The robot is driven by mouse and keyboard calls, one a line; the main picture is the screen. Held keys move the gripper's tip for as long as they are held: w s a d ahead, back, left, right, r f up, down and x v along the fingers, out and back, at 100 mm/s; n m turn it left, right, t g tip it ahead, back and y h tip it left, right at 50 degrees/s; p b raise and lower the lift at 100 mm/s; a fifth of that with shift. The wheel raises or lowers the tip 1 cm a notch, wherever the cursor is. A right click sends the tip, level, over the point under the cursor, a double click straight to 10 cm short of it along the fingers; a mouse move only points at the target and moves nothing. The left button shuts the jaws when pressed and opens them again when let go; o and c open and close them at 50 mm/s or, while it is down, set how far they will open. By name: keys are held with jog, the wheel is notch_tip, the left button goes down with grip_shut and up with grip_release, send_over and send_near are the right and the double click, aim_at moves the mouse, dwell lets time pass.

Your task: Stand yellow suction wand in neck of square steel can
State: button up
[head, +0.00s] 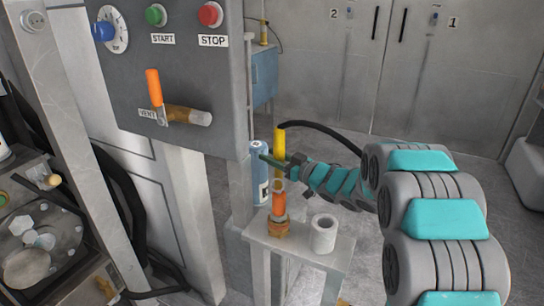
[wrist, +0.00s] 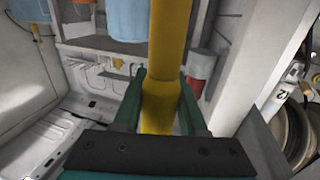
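The yellow suction wand (head: 280,140) stands roughly upright beyond a small grey stand in the head view, with a black hose leading right from near its top. In the wrist view the wand (wrist: 168,50) runs up the middle, between the green fingers. My gripper (head: 272,162) reaches it from the right. In the wrist view both fingers of my gripper (wrist: 163,105) lie against the wand's sides, so it looks shut on it. The wand's lower end is hidden in the head view. I cannot pick out a square steel can in either view.
The grey stand (head: 319,260) holds an orange-and-brown item (head: 278,212) and a white roll (head: 323,234), just below my gripper. A blue cylinder (head: 260,180) is close left of the wand. A grey control panel (head: 180,60) stands left. Open floor lies behind, before grey cabinets (head: 350,60).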

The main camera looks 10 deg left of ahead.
jog(key=o, duration=0.5)
jog(key=shift+f, duration=0.15)
jog(key=v, duration=0.7)
jog(key=shift+s+d, duration=0.25)
jog(key=shift+d, duration=0.05)
jog(key=shift+d, duration=0.1)
